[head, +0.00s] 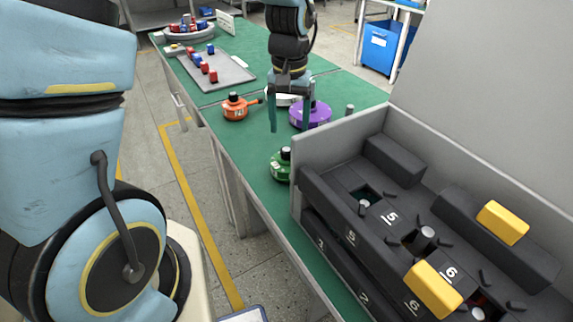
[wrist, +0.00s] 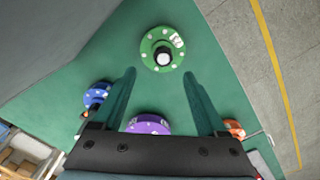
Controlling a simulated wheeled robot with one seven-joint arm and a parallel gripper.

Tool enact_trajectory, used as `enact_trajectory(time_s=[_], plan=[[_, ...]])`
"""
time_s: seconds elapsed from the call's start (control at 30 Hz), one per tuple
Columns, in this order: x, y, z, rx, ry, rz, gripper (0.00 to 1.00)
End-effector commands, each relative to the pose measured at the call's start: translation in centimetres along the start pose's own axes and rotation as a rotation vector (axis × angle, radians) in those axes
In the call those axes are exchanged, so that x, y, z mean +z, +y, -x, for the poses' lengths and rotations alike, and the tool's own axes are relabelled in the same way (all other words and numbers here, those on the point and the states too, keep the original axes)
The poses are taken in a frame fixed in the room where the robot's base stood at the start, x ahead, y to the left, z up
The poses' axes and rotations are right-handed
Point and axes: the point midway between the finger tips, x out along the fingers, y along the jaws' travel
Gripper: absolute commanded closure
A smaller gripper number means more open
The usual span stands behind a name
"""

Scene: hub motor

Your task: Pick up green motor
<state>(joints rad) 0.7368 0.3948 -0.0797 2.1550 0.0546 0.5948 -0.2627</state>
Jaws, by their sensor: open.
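The green motor (head: 281,166) is a round green hub with a black and white shaft on top. In the head view it sits on the green table beside the grey fixture, which partly hides it. In the wrist view the green motor (wrist: 162,50) shows whole, beyond the fingertips and roughly centred between them. My gripper (head: 292,115) is open and empty, above the table near the purple motor and apart from the green one. Its two fingers (wrist: 158,75) are spread wide in the wrist view.
A purple motor (head: 311,114) and an orange motor (head: 236,107) sit on the table. A blue motor (wrist: 97,95) shows in the wrist view. The tall grey fixture (head: 340,150) with yellow blocks borders the green motor. A grey tray (head: 226,72) lies farther back.

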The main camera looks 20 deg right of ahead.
Motion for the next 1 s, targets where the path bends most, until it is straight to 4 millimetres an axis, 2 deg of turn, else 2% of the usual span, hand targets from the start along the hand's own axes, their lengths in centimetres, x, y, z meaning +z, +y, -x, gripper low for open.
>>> enact_trajectory(time_s=[0.17,0.4,0.5,0.77,1.0], plan=[[0.2,-0.1,-1.1,0.0,-0.003,0.0,0.25],[0.7,-0.5,-4.5,-0.001,-0.002,-0.001,0.25],[0.7,-0.5,-5.3,-0.001,0.0,0.0,0.25],[0.6,-0.5,-5.6,0.0,0.002,0.0,0.25],[0.6,-0.5,-5.6,0.0,0.002,0.0,0.5]])
